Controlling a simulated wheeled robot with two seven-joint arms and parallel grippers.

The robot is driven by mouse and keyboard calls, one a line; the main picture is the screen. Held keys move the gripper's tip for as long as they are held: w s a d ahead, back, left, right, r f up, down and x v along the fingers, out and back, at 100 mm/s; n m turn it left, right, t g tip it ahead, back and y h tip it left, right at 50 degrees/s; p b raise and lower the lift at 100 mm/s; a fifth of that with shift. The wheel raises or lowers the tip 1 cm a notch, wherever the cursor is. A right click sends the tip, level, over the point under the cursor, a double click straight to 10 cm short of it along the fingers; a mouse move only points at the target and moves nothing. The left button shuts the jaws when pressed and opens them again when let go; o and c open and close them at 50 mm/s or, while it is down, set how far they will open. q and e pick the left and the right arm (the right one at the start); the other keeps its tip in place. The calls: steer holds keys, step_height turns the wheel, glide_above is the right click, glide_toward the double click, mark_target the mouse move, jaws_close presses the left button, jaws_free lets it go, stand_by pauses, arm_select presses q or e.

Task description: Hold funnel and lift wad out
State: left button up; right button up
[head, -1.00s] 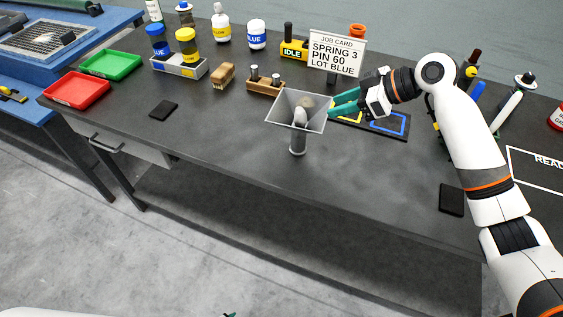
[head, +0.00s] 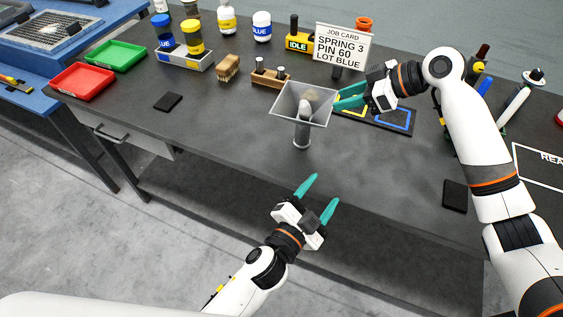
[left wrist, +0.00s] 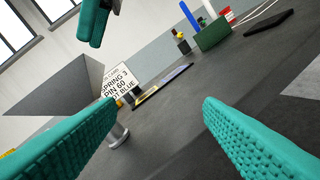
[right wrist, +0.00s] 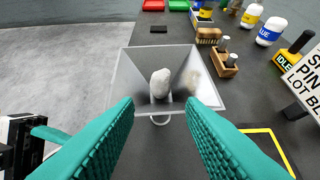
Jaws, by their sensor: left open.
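The grey square funnel (head: 290,104) stands upright on its stem near the front edge of the bench. A whitish wad (head: 305,110) sits inside it, and also shows in the right wrist view (right wrist: 160,84). My right gripper (head: 338,97) is open at the funnel's right rim; its fingers (right wrist: 160,103) are apart, with the near rim just beyond or between the tips. My left gripper (head: 324,189) is open and empty, below and in front of the funnel. In the left wrist view the funnel (left wrist: 55,88) is at left, with a right gripper finger above it; the wad is hidden there.
A job card (head: 340,47) stands behind the funnel. A wooden pin block (head: 268,74), brush (head: 228,68) and bottle tray (head: 183,60) are behind to the left. A blue-and-yellow marked mat (head: 392,119) lies to the right. The bench front is mostly clear.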

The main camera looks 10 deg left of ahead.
mark_target(299, 136)
arm_select(q)
steer(key=w+a+n+y, duration=0.1)
steer(key=w+a+n, duration=0.3)
steer(key=w+a+n+t, duration=0.1)
steer(key=w+a+n, duration=0.3)
steer(key=a, duration=0.1)
steer(key=shift+w+f+y, duration=0.1)
steer(key=shift+y, duration=0.3)
steer(key=shift+w+n, duration=0.3)
steer(key=shift+n, duration=0.1)
steer(key=x, duration=1.1)
steer(key=shift+w, duration=0.2)
jaws_close()
